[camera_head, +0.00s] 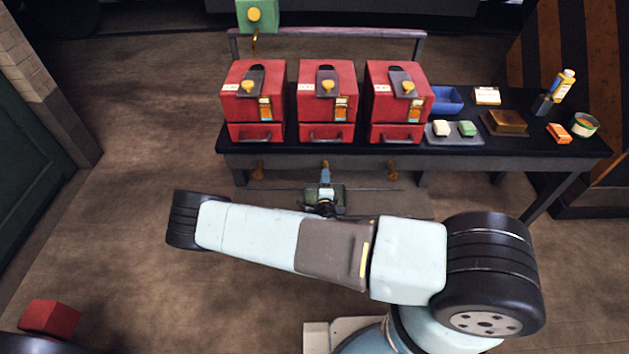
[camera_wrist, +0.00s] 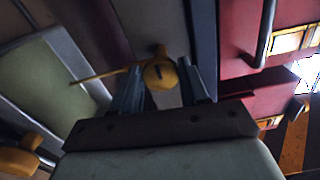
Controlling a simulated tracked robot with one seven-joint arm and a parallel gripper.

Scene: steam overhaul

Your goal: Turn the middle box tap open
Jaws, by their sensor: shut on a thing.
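The middle red box (camera_head: 328,95) stands on the dark bench between two like boxes. A thin yellow rod sticks out to the left beside the tap. I cannot tell how far the tap is turned.

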